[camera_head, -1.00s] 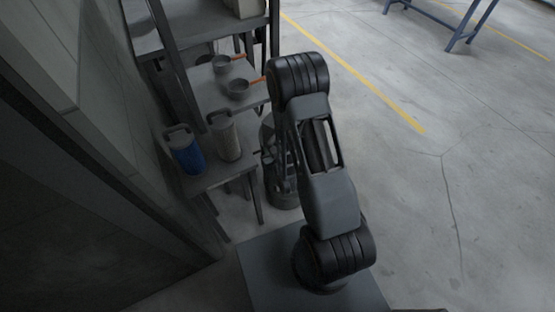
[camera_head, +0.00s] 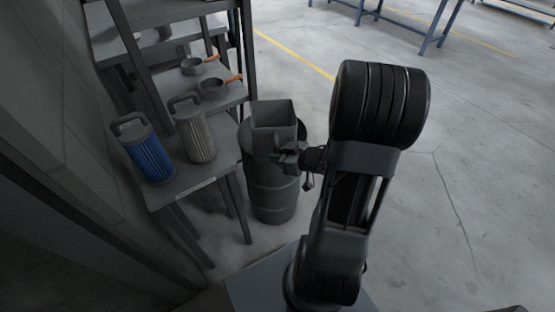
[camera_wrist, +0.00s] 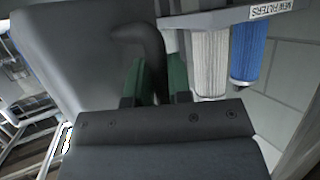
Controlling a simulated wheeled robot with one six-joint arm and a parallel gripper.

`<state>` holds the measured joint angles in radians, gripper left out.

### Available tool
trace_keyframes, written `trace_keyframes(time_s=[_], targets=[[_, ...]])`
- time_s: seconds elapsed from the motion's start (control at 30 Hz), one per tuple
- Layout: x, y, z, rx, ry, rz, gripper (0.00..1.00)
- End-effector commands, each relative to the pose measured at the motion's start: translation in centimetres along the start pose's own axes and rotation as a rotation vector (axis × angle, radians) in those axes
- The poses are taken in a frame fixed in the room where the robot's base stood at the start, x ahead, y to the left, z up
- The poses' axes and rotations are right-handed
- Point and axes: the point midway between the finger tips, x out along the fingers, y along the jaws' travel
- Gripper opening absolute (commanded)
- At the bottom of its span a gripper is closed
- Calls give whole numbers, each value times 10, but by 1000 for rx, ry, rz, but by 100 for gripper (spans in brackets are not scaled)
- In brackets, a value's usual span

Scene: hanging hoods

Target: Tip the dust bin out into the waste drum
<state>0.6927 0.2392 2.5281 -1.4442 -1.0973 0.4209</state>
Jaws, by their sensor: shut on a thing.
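The dust bin (camera_head: 274,118) is a grey, square-mouthed box. In the head view it is at the mouth of the waste drum (camera_head: 273,200), looking roughly upright with its open top facing up. I cannot tell what it contains. My gripper (camera_head: 288,158) is at the bin's near right side. In the wrist view, the green fingers of my gripper (camera_wrist: 160,80) are shut on the dark curved handle (camera_wrist: 150,45) of the bin, whose large grey wall (camera_wrist: 75,50) fills the upper left. The bin hides part of the drum's mouth.
A bench (camera_head: 205,175) close left of the drum holds a blue filter (camera_head: 150,160) and a pale filter (camera_head: 197,140). Beyond it, orange-handled pans (camera_head: 212,88) sit on a shelf. A wall is at the left; open floor (camera_head: 450,170) is at the right.

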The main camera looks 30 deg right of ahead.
Motion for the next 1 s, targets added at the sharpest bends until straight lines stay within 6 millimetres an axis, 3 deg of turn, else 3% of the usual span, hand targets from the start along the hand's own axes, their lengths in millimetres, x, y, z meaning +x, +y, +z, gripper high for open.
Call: trace_keyframes(time_s=[1.0], targets=[[-28, -2, -62, 346, -252, -146, 0]])
